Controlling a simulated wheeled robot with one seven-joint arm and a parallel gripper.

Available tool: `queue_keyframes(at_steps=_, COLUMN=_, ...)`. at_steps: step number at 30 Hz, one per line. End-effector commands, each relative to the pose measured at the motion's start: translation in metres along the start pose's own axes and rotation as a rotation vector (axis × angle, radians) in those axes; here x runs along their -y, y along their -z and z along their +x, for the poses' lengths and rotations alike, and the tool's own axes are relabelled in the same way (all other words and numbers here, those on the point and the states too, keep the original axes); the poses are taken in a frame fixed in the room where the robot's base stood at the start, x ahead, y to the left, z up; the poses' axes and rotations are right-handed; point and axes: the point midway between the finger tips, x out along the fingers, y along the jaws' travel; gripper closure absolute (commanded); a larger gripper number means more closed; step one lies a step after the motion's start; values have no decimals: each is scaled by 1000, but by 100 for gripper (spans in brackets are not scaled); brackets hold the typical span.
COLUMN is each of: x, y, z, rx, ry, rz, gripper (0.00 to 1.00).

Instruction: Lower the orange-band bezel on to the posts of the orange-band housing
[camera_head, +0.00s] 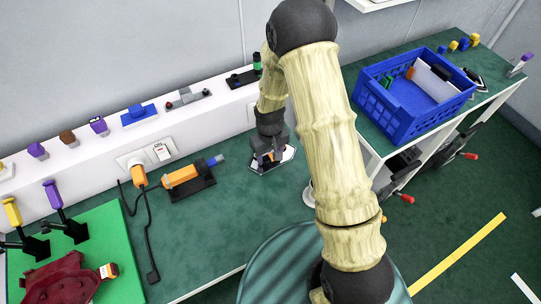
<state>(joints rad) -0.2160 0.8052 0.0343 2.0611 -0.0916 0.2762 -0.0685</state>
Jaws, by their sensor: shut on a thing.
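My gripper (268,157) is low over the green bench, just below the wall ledge. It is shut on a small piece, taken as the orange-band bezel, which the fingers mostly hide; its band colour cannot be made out. Right under and around the fingertips is a flat, dark piece with a white edge (286,157), possibly the housing. I cannot make out its posts or an orange band, nor whether the held piece touches it.
An orange tool on a black stand (182,177) is left of my gripper. A black cable (148,232) runs down the bench. The white ledge (75,165) carries several small parts. A blue crate (412,92) stands on the right-hand bench. Bench in front of my gripper is clear.

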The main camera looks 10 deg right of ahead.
Motion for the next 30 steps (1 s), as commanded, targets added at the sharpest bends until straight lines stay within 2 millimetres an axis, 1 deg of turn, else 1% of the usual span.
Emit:
queue_keyframes(at_steps=5, x=0, y=1, z=-23, rx=-5, ry=-1, rz=0, gripper=70)
queue_keyframes(at_steps=12, x=0, y=1, z=-69, rx=-5, ry=0, rz=0, gripper=70)
queue_keyframes(at_steps=16, x=0, y=1, z=-88, rx=-3, ry=0, rz=1, gripper=70)
queue_keyframes(at_steps=20, x=0, y=0, z=-96, rx=-1, ry=0, rz=1, gripper=70)
queue_keyframes(at_steps=30, x=0, y=0, z=-96, rx=0, ry=0, rz=0, gripper=70)
